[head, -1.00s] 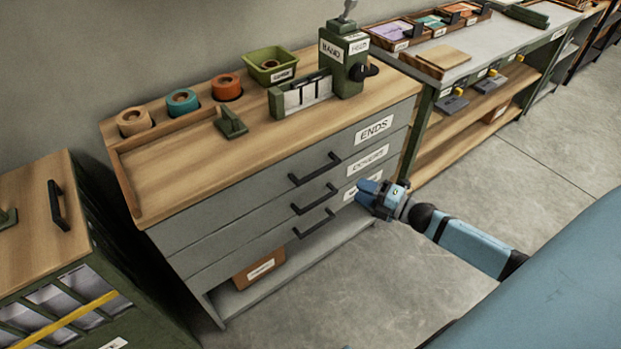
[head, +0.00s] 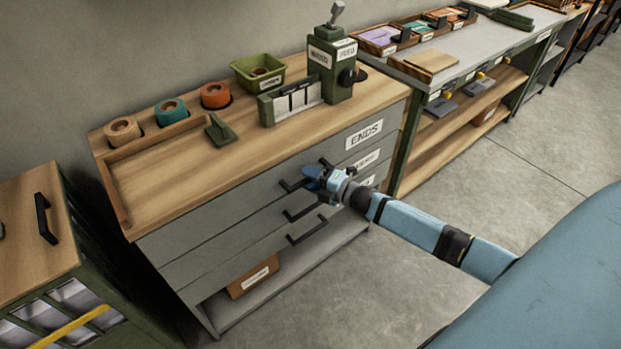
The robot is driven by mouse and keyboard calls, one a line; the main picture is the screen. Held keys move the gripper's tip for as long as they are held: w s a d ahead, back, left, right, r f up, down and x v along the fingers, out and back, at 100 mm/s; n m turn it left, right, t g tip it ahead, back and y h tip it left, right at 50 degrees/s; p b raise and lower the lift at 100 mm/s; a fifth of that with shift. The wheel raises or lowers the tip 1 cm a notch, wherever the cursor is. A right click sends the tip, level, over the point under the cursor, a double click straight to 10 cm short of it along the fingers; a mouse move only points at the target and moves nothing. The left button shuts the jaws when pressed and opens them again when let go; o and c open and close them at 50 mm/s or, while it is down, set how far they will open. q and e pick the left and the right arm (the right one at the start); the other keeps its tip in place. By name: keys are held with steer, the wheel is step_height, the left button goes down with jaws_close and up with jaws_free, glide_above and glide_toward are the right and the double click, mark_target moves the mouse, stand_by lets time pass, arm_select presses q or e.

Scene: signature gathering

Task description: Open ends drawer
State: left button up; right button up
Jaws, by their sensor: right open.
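The ends drawer (head: 250,200) is the top grey drawer of the wooden-topped cabinet, with a white label (head: 364,134) reading ENDS at its right. It looks shut, its front flush with the drawers below. Its black bar handle (head: 291,185) shows at the left end; my gripper hides part of the rest. My right gripper (head: 312,177) is open, just in front of the right part of this handle. I cannot tell whether it touches the handle or has it between the fingers. My left gripper is not in view.
Two lower drawers have black handles, the middle one (head: 303,208) and the bottom one (head: 307,231), close below my gripper. A brown box (head: 252,277) sits on the shelf underneath. A green cabinet (head: 60,270) stands at left. The floor (head: 390,285) in front is clear.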

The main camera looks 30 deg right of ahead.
jaws_close()
arm_select(q)
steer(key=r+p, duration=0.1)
steer(key=p, duration=0.2)
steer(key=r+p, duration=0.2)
steer(key=p, duration=0.1)
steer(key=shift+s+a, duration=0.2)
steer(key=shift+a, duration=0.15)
arm_select(e)
steer(key=s+d, duration=0.2)
steer(key=s, duration=2.1)
steer(key=shift+s, duration=0.35)
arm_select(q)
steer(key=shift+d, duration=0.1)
arm_select(e)
jaws_free()
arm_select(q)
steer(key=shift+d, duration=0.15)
